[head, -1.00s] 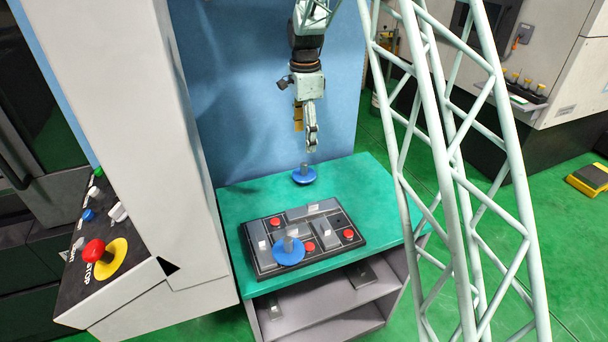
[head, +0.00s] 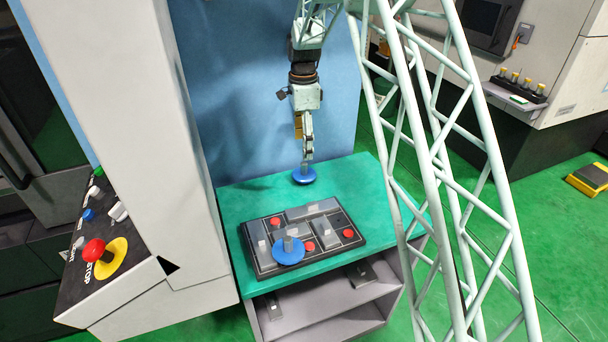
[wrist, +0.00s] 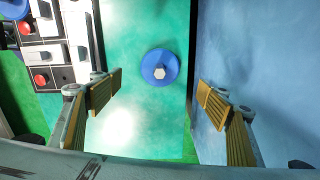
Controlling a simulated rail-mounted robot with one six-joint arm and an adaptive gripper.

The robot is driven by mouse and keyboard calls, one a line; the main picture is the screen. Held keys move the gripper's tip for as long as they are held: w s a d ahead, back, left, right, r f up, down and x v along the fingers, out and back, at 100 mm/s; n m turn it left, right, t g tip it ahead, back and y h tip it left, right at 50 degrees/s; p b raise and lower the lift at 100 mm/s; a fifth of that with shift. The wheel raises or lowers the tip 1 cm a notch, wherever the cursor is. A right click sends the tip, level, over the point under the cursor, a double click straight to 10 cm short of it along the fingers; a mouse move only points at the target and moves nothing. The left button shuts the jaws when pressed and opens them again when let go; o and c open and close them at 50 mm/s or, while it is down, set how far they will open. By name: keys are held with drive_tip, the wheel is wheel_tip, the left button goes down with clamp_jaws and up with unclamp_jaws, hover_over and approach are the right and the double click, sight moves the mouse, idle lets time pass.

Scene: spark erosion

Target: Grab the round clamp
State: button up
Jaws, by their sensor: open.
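A round clamp, a blue disc with a grey upright stem (head: 303,177), stands on the back part of the green table (head: 240,202). In the wrist view the same clamp (wrist: 150,65) shows from above, with a pale hexagonal stem top. My gripper (head: 307,157) points down right above it, its fingertips close to the stem. In the wrist view my gripper (wrist: 159,95) is open, with its yellow ribbed pads wide apart and the clamp's disc just beyond the line between them. Whether the pads overlap the stem in height is hard to tell.
A second blue disc with a grey stem (head: 288,251) sits on a black board (head: 262,262) with grey blocks and red buttons, at the table's front. A blue wall (head: 240,100) rises behind the table. A white column (head: 150,130) and control panel stand at left.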

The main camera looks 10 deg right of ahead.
sight(304, 170)
drive_tip(key=shift+f+b, duration=0.3)
drive_tip(key=shift+f, duration=3.35)
drive_tip(key=shift+d+f+b, duration=0.2)
drive_tip(key=shift+f+b, duration=0.15)
drive_tip(key=shift+f, duration=2.25)
drive_tip(key=c, duration=1.2)
drive_tip(key=shift+r, duration=0.2)
drive_tip(key=shift+r+p, duration=0.5)
drive_tip(key=shift+r, duration=4.35)
